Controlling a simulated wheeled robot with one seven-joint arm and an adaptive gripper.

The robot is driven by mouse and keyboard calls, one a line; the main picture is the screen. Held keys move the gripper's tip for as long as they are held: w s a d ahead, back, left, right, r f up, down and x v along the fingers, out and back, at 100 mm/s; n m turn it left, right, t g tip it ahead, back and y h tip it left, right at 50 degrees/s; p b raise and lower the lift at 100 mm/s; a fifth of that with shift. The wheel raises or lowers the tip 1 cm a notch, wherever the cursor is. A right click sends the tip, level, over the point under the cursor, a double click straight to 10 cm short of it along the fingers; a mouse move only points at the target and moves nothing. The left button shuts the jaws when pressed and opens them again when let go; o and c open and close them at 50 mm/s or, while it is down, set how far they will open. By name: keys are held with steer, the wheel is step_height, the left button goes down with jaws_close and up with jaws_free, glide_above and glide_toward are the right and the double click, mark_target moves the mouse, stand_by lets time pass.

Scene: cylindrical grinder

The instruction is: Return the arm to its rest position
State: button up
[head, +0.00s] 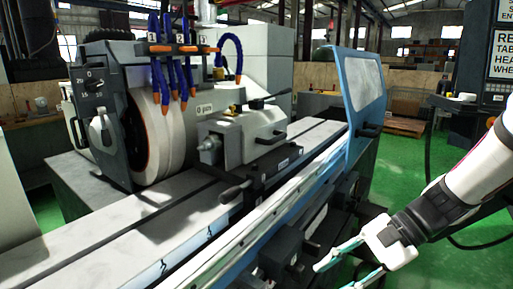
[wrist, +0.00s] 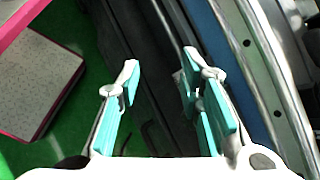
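My gripper (head: 344,270) is at the lower right of the head view, at the end of my white and black arm, low in front of the grinder. In the wrist view my gripper (wrist: 161,73) shows two teal-padded fingers spread apart with nothing between them. The cylindrical grinder (head: 110,225) fills the left and middle of the head view. Its grinding wheel (head: 165,130) is at the left, and its tailstock (head: 240,138) stands on the bed. My gripper appears apart from the machine's front, though the exact gap cannot be told.
A blue guard door (head: 366,100) with a window stands at the bed's right end. Handles and levers stick out of the machine's front. Green floor lies to the right. A pink-edged speckled panel (wrist: 35,85) is at left in the wrist view. A sign (head: 500,55) hangs at far right.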

steer(key=s+d+r+n+t+h+p, duration=0.2)
steer(key=s+r+n+h, duration=0.3)
steer(key=s+r, duration=0.2)
steer(key=s+d+r+n+t+h+p, duration=0.2)
steer(key=s+r+n+h, duration=0.3)
steer(key=s, duration=0.4)
step_height(320, 180, up, 2)
steer(key=shift+s+d+r+n+t+p, duration=0.15)
steer(key=shift+d+n+t+p, duration=0.15)
steer(key=shift+n+t+p, duration=0.15)
steer(key=shift+c, duration=0.5)
stand_by(0.4)
